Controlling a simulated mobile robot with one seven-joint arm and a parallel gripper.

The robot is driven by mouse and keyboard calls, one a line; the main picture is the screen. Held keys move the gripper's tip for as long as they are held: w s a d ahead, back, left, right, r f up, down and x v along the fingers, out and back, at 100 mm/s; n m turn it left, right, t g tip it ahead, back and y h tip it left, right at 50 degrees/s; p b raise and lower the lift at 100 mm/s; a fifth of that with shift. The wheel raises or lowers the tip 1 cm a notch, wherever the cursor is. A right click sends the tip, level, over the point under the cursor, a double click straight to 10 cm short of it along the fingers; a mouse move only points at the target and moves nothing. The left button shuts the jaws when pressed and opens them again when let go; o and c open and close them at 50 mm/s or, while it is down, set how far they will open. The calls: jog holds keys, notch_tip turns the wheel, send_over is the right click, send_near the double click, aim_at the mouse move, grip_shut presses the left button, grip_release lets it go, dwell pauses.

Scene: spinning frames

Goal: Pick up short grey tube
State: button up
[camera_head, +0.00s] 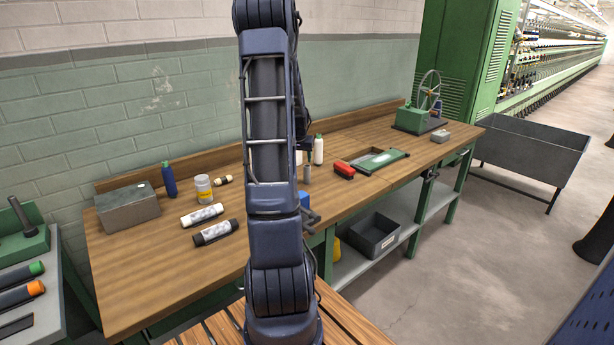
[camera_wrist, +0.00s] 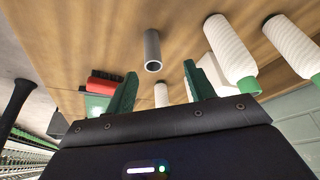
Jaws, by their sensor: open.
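The short grey tube (camera_wrist: 152,50) stands on the wooden bench in the wrist view, its open end facing the camera. In the head view it shows as a small grey upright piece (camera_head: 307,173) just right of my arm. My gripper (camera_wrist: 160,78) is open, with its two green fingers spread apart. The tube is beyond the fingertips, roughly in line with the gap between them, and nothing is held. In the head view my arm hides most of the gripper.
White yarn bobbins (camera_wrist: 232,52) stand close by on the right in the wrist view. A red brush (camera_head: 344,170) and a green-framed tray (camera_head: 380,159) lie right of the tube in the head view. The bench (camera_head: 150,265) has bare wood at its front left.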

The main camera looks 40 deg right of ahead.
aim_at(307, 171)
jog(key=shift+s+d+f, duration=0.15)
jog(key=shift+d+f, duration=0.8)
jog(key=shift+d, duration=0.25)
jog(key=shift+x, duration=5.2)
jog(key=c, duration=1)
jog(key=shift+c, duration=0.2)
